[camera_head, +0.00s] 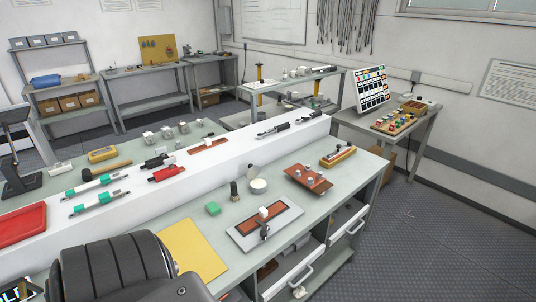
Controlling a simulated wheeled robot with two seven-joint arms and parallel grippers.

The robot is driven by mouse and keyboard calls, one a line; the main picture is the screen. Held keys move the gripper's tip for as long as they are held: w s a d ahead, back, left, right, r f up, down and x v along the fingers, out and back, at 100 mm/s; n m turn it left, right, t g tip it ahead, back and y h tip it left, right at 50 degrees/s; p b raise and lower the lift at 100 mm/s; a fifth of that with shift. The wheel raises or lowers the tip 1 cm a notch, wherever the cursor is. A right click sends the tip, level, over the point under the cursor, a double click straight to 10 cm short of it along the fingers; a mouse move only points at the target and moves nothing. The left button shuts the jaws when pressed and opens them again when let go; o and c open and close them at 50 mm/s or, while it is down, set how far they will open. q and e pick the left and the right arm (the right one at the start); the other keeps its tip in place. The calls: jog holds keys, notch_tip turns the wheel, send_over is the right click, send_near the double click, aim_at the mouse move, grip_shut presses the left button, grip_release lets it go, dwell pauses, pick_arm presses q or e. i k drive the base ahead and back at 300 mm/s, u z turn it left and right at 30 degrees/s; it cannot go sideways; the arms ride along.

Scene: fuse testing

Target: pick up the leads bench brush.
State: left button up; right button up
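A brown-handled tool with a dark head (108,168) lies behind the white raised ledge at the left; it looks like a brush, but it is too small to be sure. I cannot tell which of these, if any, is the leads bench brush. Neither gripper is in view.
A red tray (22,224) is at left. Open floor (430,220) lies right.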

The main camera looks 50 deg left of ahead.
aim_at(234, 196)
jog(key=i, duration=0.4)
jog(key=u, duration=2.55)
